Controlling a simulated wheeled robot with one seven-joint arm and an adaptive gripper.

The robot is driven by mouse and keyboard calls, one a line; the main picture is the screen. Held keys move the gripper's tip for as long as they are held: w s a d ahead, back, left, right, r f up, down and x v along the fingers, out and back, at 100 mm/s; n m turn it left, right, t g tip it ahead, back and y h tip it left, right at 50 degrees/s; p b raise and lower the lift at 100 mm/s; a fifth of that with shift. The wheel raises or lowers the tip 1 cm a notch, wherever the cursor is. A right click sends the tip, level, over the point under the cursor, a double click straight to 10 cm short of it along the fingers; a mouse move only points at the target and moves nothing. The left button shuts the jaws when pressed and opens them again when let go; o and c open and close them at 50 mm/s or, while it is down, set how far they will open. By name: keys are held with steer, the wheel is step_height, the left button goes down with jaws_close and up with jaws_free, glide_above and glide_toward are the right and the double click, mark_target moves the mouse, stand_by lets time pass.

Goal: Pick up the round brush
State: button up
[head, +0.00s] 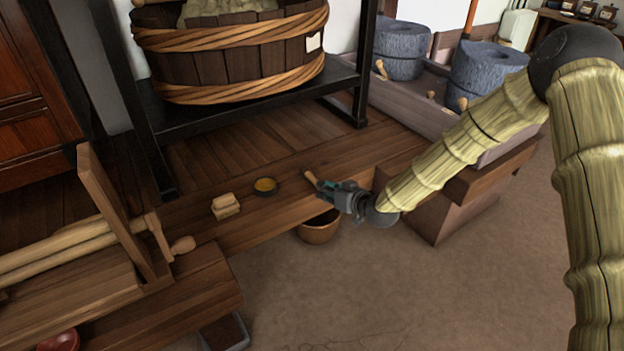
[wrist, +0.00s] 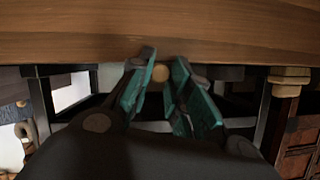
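A small light-wood piece, which looks like the round brush (head: 311,178), lies on the dark plank ledge in the head view, right at my fingertips. In the wrist view a round tan end of the brush (wrist: 160,73) shows between the two teal fingers. My gripper (head: 326,187) reaches in from the right, low over the ledge edge, and it also shows in the wrist view (wrist: 161,68). Its fingers are apart, with the brush end between or just beyond their tips. I cannot tell whether they touch it. The rest of the brush is hidden.
A black stand (head: 200,121) with a large tub (head: 225,62) is behind.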

steer(key=s+r+p, duration=0.2)
steer(key=s+p, duration=0.1)
steer(key=s, duration=0.5)
steer(key=s+r+p, duration=0.3)
steer(key=s, duration=0.5)
steer(key=shift+d, duration=0.4)
steer(key=shift+d, duration=0.1)
stand_by(1.3)
